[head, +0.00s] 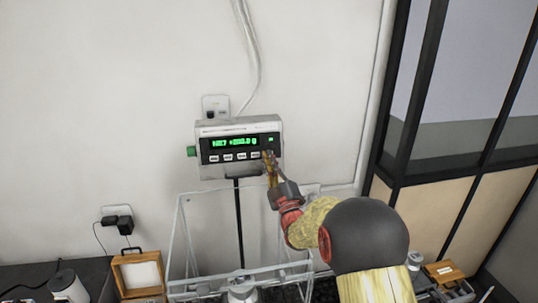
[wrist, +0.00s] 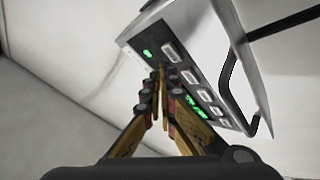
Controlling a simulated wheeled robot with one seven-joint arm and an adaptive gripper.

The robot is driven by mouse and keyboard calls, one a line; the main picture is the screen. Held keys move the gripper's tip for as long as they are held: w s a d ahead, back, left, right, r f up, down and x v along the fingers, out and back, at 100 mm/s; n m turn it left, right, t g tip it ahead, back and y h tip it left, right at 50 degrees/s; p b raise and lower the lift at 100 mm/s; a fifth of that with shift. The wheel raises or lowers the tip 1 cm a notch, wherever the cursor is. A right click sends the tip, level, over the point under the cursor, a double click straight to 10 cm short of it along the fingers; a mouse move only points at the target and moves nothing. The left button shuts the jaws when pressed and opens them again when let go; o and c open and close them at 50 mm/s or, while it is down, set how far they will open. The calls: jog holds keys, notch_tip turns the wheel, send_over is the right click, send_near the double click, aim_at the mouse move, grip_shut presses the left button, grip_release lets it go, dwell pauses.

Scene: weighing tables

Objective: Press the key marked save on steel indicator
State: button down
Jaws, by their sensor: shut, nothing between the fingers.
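The steel indicator (head: 205,130) is a grey box on a dark post, with a black front, a lit green display (head: 234,142) and a row of white keys (head: 241,156) below it. My gripper (head: 268,156) is shut and empty, its tips at the right end of the key row and covering part of the front there. In the wrist view the indicator (wrist: 204,35) appears tilted, and the closed fingertips (wrist: 161,68) are close to the end keys (wrist: 169,53). I cannot tell whether the tips touch a key. The key labels are too small to read, so the save key cannot be picked out.
A clear-walled frame (head: 182,235) stands below the indicator around the post. A wooden box (head: 139,272) and sockets with plugs (head: 117,221) are at the left. A dark-framed glazed partition (head: 405,120) stands at the right.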

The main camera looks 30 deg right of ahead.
jog(key=shift+w+d+f+b, duration=0.2)
jog(key=shift+w+b, duration=0.5)
jog(key=shift+b, duration=0.85)
dwell(0.6)
jog(key=shift+s, duration=0.15)
jog(key=shift+s+a+r+b, duration=0.2)
jog(key=shift+s+r+b, duration=0.05)
jog(key=shift+s+b, duration=0.35)
jog(key=s, duration=0.1)
jog(key=s+a+r+b, duration=0.1)
jog(key=s, duration=0.2)
jog(key=shift+s+a+r+b, duration=0.15)
jog(key=shift+s+b, duration=0.15)
jog(key=shift+b, duration=0.1)
dwell(1.0)
